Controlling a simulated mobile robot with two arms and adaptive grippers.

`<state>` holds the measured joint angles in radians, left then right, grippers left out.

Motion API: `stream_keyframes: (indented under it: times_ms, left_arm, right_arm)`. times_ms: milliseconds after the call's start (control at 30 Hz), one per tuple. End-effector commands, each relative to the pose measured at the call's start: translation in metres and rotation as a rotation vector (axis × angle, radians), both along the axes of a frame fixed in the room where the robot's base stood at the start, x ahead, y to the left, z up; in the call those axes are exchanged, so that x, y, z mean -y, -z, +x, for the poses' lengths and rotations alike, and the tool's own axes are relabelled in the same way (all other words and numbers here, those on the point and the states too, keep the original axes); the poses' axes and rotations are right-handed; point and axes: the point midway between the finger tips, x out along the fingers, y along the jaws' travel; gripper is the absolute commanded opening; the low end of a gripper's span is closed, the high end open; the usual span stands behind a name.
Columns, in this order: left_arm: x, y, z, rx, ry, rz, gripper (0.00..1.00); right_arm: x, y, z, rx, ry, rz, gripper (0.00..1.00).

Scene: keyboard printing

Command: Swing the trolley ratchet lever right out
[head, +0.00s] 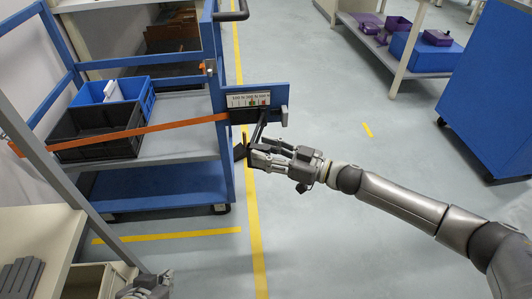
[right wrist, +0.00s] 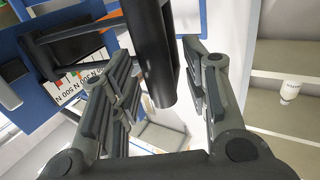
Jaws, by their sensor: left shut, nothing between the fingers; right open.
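The blue trolley (head: 226,150) stands at left with an orange strap (head: 180,128) stretched across its front. The strap runs to a ratchet on a blue plate, below a printed scale label (head: 248,99). The black ratchet lever (head: 258,130) hangs down from this plate toward my right gripper (head: 262,155). In the right wrist view the dark round lever end (right wrist: 152,55) lies between the open fingers of my right gripper (right wrist: 160,85), with gaps at its sides. Whether a finger touches it I cannot tell.
Black (head: 95,130) and blue (head: 140,91) bins sit on the trolley shelf. A blue cabinet (head: 490,90) and a shelf with purple boxes (head: 398,23) stand right. The floor between is clear.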

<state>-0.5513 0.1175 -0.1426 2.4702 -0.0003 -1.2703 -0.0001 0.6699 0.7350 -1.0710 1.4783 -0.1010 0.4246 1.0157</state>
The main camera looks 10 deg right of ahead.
Motion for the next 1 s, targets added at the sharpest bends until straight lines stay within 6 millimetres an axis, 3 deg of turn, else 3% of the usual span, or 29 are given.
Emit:
stream_keyframes:
  times_ms: [267, 600, 900, 1000]
  left_arm:
    - [0.001, -0.001, 0.001, 0.007, 0.001, -0.002, 0.00]
    - [0.001, -0.001, 0.001, 0.007, 0.001, -0.002, 0.00]
    - [0.001, -0.002, 0.001, 0.004, 0.001, -0.002, 0.00]
    - [-0.004, 0.002, -0.010, -0.052, -0.005, 0.012, 0.00]
  right_arm:
    - [-0.001, 0.000, 0.001, -0.001, 0.000, -0.001, 0.42]
    - [-0.001, 0.000, 0.001, -0.001, 0.000, -0.001, 0.01]
    - [-0.002, 0.000, 0.000, -0.001, 0.002, 0.001, 0.00]
    - [-0.004, -0.001, 0.001, -0.001, 0.012, 0.001, 0.00]
